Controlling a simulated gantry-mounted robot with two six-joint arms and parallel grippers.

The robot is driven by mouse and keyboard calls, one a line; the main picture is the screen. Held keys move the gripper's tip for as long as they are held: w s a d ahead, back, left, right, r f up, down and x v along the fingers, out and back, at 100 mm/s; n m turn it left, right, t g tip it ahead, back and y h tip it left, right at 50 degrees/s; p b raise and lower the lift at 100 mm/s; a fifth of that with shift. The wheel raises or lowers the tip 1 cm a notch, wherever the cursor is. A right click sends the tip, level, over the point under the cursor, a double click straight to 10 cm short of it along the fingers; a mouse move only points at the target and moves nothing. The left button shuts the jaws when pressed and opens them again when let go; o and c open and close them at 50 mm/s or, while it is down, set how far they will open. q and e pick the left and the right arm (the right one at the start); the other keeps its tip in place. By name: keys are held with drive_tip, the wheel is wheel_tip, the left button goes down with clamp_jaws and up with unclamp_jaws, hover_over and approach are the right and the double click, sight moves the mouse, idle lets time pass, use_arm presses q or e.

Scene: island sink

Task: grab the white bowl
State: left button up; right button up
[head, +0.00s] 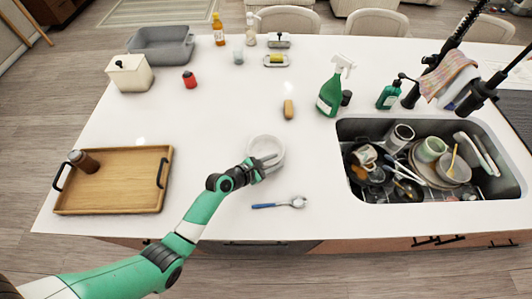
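The white bowl (265,146) stands upright on the white counter, near the middle of the head view. My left gripper (266,167) is at the bowl's near side, with its fingers at the near rim. One finger seems to reach over the rim. The fingers are small here, and I cannot tell whether they are closed on the rim or apart. The gripper hides part of the bowl's near wall. My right gripper is not in view.
A spoon with a blue handle (278,204) lies just in front of the bowl. A brown sponge or brush (288,109) lies behind it. A wooden tray (115,193) is at left. The sink (350,128) full of dishes is at right. A green spray bottle (328,97) stands behind.

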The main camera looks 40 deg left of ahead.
use_arm(q)
clamp_jaws()
drive_tip(key=shift+r, duration=0.2)
drive_tip(key=r+p, duration=0.3)
drive_tip(key=r, duration=0.1)
drive_tip(key=shift+s, duration=0.3)
drive_tip(key=d+r+p+v, duration=0.1)
drive_tip(key=p+v, duration=0.4)
drive_tip(key=v, duration=1)
drive_tip(key=shift+d+r, duration=0.3)
drive_tip(key=shift+r, duration=0.15)
